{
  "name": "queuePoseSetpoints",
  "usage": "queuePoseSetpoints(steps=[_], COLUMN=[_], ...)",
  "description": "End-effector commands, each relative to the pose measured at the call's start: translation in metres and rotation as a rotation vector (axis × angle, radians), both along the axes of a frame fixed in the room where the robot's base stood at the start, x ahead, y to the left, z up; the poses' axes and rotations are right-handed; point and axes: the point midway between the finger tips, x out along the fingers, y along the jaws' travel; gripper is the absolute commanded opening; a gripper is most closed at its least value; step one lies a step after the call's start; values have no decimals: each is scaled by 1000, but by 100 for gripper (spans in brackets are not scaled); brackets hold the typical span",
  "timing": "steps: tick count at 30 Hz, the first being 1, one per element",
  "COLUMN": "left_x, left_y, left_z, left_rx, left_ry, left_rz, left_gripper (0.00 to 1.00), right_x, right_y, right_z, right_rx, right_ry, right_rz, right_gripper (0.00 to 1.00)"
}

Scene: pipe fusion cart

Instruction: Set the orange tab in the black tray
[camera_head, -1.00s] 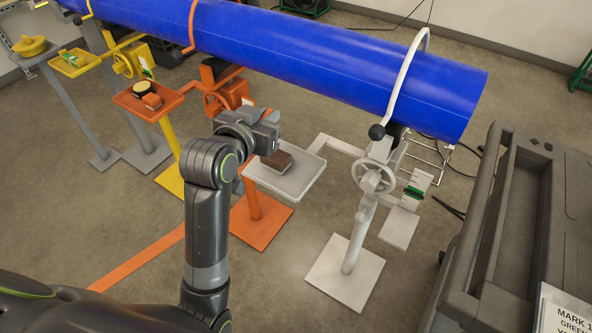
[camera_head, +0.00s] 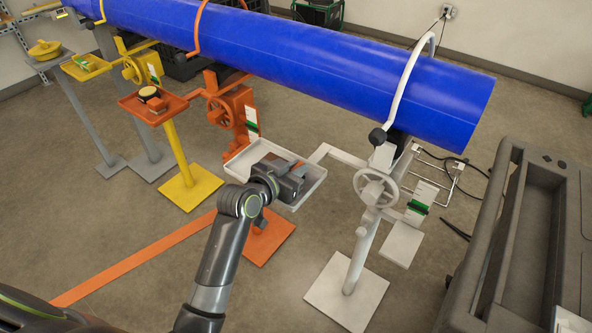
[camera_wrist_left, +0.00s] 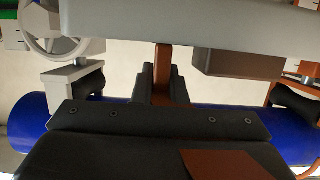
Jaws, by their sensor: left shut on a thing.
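My left gripper (camera_head: 295,182) is at the pale grey tray (camera_head: 240,163) of the white stand. In the left wrist view its dark fingers (camera_wrist_left: 160,88) are shut on a narrow orange-brown piece, the orange tab (camera_wrist_left: 162,72). In the head view a bit of orange (camera_head: 297,165) shows at the gripper. I cannot make out a separate black tray. A dark grey cart (camera_head: 495,225) with long recesses stands at the right. My right gripper is not in view.
A blue pipe (camera_head: 300,62) runs across the back. A white stand with a handwheel (camera_head: 376,188) is right of the gripper. An orange tray (camera_head: 172,112) with a round cream-topped piece (camera_head: 148,94) and a yellow tray (camera_head: 78,72) are at the left.

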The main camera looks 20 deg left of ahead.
Motion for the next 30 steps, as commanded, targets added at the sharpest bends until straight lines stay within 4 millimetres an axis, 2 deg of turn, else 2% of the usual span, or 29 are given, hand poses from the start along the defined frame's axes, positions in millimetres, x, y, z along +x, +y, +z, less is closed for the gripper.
queuePoseSetpoints(steps=[12, 13, 18, 27, 30], left_x=[0, 0, 0, 0, -9], left_y=[0, 0, 0, 0, 4], left_z=[-7, -8, -7, -1, -2], left_rx=[0, 0, 0, 0, 0], left_ry=[-1, -1, -1, -2, 0], left_rz=[0, 0, 0, 0, 1], left_gripper=[0, 14, 34, 34, 34], right_x=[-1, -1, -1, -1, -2], right_y=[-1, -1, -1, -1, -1], right_z=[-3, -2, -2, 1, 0], right_rx=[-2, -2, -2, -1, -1], right_ry=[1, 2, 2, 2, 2], right_rz=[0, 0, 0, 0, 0], right_gripper=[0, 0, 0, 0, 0])
